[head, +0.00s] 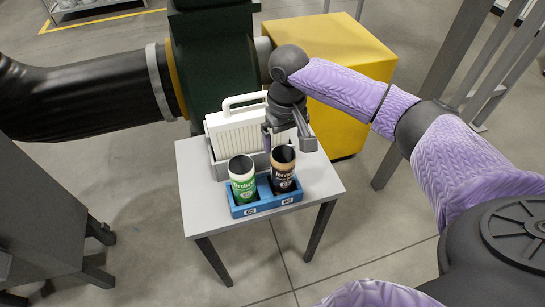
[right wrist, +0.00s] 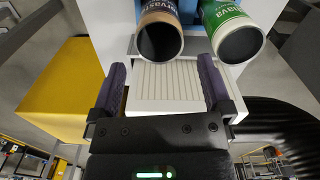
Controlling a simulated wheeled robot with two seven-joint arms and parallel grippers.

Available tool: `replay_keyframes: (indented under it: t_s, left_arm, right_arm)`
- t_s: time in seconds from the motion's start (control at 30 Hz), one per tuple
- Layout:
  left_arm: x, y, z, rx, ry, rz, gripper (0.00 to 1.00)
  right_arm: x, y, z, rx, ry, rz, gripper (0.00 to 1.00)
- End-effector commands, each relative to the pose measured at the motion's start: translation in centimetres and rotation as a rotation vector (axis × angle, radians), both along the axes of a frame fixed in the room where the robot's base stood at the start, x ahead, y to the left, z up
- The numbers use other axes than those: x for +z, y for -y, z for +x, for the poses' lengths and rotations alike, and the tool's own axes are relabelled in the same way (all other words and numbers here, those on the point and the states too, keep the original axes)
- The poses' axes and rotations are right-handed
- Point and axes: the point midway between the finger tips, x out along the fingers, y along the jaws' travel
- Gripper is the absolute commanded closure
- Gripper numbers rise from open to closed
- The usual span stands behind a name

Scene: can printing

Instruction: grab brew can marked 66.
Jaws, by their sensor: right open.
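Two open-topped cans stand in a blue two-slot holder (head: 265,206) on a small table. The left can (head: 243,183) is green and white; the right can (head: 283,172) is dark with a tan top. The holder has a small label in front of each slot, too small to read. My right gripper (head: 286,136) is open and empty, just behind and above the dark can. In the right wrist view, the dark can (right wrist: 160,30) and the green can (right wrist: 236,33) lie beyond the open fingers (right wrist: 164,76), apart from them. My left gripper is out of view.
A white slatted panel with a handle (head: 232,130) stands in a grey holder behind the cans, close to my right gripper. A yellow box (head: 345,55) and dark green machine (head: 212,65) stand behind the table (head: 318,181). The table's front right is clear.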

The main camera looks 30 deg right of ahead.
Motion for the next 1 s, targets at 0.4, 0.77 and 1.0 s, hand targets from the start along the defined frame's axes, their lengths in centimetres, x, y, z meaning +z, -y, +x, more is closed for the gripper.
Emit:
replay_keyframes:
  t_s: [0.4,0.77,1.0]
  left_arm:
    - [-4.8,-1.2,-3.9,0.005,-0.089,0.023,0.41]
    - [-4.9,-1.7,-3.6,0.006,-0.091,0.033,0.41]
    - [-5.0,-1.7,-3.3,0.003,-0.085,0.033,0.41]
  right_arm:
    - [-8.4,0.1,0.9,-0.001,-0.003,-0.001,0.00]
    - [-9.3,0.1,0.8,0.000,0.002,0.000,0.17]
    - [-9.3,0.1,0.8,0.000,0.002,0.000,0.68]
